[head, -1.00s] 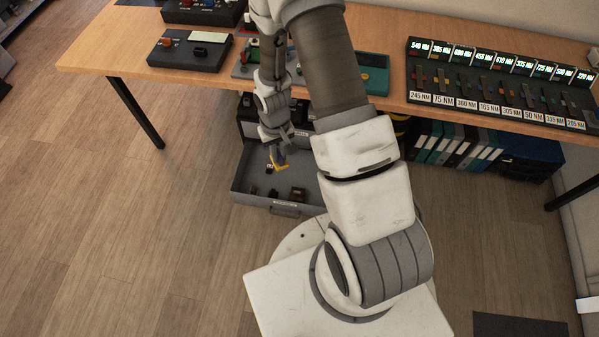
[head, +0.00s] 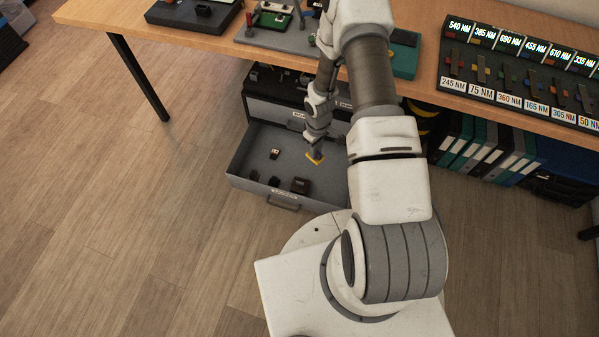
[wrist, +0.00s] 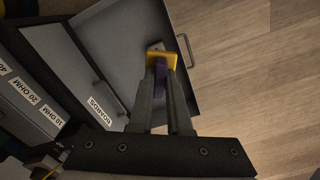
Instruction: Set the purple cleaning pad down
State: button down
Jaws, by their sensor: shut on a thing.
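My gripper (wrist: 160,75) is shut on the purple cleaning pad (wrist: 161,82). Its purple part shows between the two fingers in the wrist view, with a yellow part (wrist: 161,57) at the fingertips. In the head view, my gripper (head: 315,152) points down into the open grey drawer (head: 243,165), towards its right side. Only the yellow end shows there; the purple is hidden. I cannot tell whether the pad touches the drawer floor.
Several small dark pieces, one (head: 300,186) near the front wall, lie in the drawer. A small light-and-red piece (head: 275,153) lies left of my gripper. Drawer floor between is bare. The wooden table (head: 280,40) stands above and behind.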

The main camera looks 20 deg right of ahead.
jog(key=d+f+n+b, duration=0.3)
jog(key=f+b, duration=0.3)
jog(key=f, duration=0.8)
jog(key=d+f+n+b, duration=0.25)
jog(key=f+b, duration=0.35)
jog(key=f, duration=0.8)
jog(key=b, duration=0.3)
send_over(325, 199)
notch_tip(325, 199, down, 5)
jog(key=shift+w+f, duration=0.1)
jog(key=shift+f, duration=0.05)
jog(key=shift+f+b, duration=0.75)
jog(key=shift+f, duration=1.3)
jog(key=shift+f, duration=0.1)
jog(key=c, duration=0.9)
grip_release()
jog(key=shift+o, duration=0.2)
